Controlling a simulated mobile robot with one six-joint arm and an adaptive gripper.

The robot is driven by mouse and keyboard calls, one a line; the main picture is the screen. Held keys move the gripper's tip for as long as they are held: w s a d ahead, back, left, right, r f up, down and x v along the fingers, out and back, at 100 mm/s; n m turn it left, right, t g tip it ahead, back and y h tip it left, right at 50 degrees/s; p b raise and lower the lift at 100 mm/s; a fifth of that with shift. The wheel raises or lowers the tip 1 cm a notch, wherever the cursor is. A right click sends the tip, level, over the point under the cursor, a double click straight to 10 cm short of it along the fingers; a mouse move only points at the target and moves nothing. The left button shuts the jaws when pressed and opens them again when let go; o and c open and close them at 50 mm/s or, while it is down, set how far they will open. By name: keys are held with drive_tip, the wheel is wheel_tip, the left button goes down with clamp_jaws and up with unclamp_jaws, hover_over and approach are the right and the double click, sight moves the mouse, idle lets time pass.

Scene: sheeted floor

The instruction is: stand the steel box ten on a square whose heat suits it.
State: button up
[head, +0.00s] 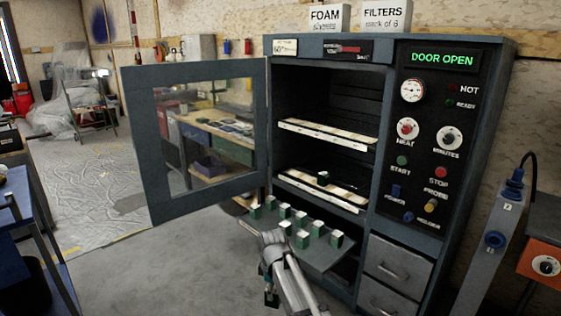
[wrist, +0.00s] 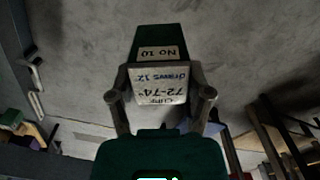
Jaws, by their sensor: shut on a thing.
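Box ten is a small dark green block with white labels, one reading "No 10" and another "72-74°" and "draws 12". In the wrist view my gripper (wrist: 160,88) is shut on box ten (wrist: 150,38), its fingers on either side of the labelled end. Bare grey floor shows behind the box. In the head view the cabinet (head: 385,150) stands open, with an upper shelf (head: 325,133) and a lower shelf (head: 320,192) edged in cream. I cannot make out the squares' heat markings.
Several green boxes with pale tops stand on a tray (head: 318,256) below the shelves. The glass door (head: 196,140) is swung out to the left. A control panel (head: 436,130) reads "DOOR OPEN". Floor (head: 110,260) is clear at the left.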

wheel_tip(320, 180, up, 25)
drive_tip(key=p, duration=2.3)
drive_tip(key=shift+p, duration=0.4)
drive_tip(key=shift+s+f, duration=0.1)
drive_tip(key=shift+f, duration=0.05)
